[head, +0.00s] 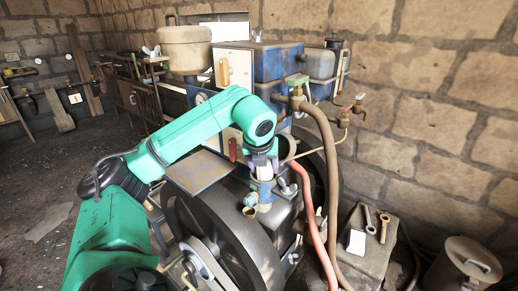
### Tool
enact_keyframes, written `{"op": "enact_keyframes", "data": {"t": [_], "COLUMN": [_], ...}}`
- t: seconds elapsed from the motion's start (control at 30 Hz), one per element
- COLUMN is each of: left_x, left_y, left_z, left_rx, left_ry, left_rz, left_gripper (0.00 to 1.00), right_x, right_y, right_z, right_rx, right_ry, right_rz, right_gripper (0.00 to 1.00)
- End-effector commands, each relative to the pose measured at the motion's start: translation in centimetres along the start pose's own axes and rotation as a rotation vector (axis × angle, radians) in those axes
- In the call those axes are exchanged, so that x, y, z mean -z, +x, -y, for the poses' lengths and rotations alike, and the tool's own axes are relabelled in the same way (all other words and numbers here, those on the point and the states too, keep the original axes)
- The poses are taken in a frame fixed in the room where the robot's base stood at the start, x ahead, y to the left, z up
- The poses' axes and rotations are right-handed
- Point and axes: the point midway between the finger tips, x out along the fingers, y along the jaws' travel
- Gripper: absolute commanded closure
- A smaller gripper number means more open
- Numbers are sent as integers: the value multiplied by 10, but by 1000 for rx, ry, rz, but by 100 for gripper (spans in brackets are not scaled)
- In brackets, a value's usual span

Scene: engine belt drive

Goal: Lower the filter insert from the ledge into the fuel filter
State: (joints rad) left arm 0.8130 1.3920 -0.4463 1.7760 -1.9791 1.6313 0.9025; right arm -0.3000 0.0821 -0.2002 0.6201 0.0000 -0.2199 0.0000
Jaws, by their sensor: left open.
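My left gripper (262,162) comes in from the left and points down over the engine, with its jaws open. A pale piece, which looks like the filter insert (264,173), shows right below and between the fingers. It stands at the top of a blue upright cylinder (265,189), which looks like the fuel filter. I cannot tell how deep the insert sits or whether the fingers touch it. A flat metal ledge (200,172) lies to the left of the gripper, with nothing seen on it. My right gripper is out of view.
A large dark flywheel (225,245) stands in front. A red hose (308,215) and a brown hose (331,170) run down on the right. Tools lie on a stone block (366,262).

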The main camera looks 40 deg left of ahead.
Motion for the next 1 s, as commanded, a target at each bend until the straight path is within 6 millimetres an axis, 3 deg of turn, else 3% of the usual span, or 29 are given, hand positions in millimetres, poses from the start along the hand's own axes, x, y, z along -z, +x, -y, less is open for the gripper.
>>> {"op": "enact_keyframes", "data": {"t": [0.03, 0.37, 0.63, 0.77, 1.0], "left_x": [29, 19, 8, 8, 9], "left_y": [11, -69, -145, -155, -154], "left_z": [-2, -1, -2, -2, -2], "left_rx": [-34, -12, 3, 7, 8], "left_ry": [43, 29, 9, 3, 2], "left_rz": [-81, -29, 16, 24, 25], "left_gripper": [3, 3, 3, 3, 3], "right_x": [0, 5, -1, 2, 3], "right_y": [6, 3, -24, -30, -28], "right_z": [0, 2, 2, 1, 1], "right_rx": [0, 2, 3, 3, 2], "right_ry": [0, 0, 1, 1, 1], "right_rz": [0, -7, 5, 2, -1], "right_gripper": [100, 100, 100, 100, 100]}}
